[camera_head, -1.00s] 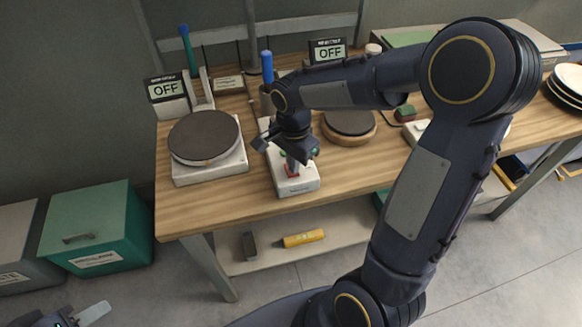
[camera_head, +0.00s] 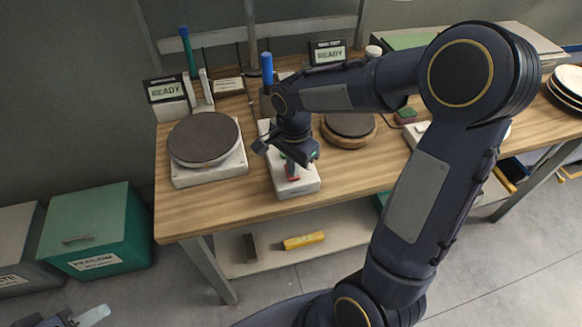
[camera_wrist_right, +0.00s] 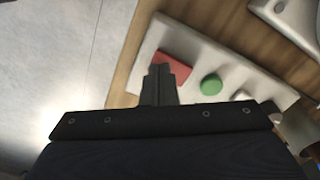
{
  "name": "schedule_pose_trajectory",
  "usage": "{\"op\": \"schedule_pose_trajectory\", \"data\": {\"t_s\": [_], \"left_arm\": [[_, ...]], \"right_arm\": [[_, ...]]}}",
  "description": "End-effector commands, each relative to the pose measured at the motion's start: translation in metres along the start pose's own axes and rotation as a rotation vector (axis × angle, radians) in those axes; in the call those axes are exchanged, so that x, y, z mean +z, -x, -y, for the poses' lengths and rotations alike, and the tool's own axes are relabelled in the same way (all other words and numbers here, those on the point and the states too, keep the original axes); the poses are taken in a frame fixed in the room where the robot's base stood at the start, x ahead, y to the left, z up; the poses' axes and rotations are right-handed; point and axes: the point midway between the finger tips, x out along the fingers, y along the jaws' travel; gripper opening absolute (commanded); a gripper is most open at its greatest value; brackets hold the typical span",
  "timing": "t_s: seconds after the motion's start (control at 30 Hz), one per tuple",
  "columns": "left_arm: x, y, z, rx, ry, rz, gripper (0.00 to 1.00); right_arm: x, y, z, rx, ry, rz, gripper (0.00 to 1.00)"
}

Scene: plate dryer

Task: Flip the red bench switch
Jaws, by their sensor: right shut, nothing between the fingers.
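The red bench switch (camera_head: 291,178) sits at the front end of a white control box (camera_head: 299,189) on the wooden bench. In the right wrist view the red switch (camera_wrist_right: 173,68) lies right at the tips of my right gripper (camera_wrist_right: 157,72); whether they touch I cannot tell. My right gripper (camera_head: 290,168) points down over the box, shut and empty, and hides part of the switch in the head view. A green button (camera_wrist_right: 211,85) is beside the switch. My left gripper (camera_head: 85,317) is low at the bottom left edge, only partly in view, away from the bench.
Two small displays, left (camera_head: 165,90) and back (camera_head: 327,53), read READY. A dark round plate on a white base (camera_head: 210,175) stands left of the box. A round dark plate on wood (camera_head: 349,128) is to the right. A green bin (camera_head: 95,230) stands on the floor.

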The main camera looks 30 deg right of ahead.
Motion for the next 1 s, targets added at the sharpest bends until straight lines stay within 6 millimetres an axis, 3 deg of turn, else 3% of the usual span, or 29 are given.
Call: {"op": "schedule_pose_trajectory", "data": {"t_s": [0.7,1.0], "left_arm": [[-0.02,0.04,-0.018,0.0,0.0,0.0,0.36],[-0.02,0.04,-0.018,0.0,0.0,0.0,0.36]], "right_arm": [[0.0,0.062,0.0,-0.002,0.0,0.0,0.0],[0.0,0.063,0.0,-0.002,0.0,0.0,0.0]]}}
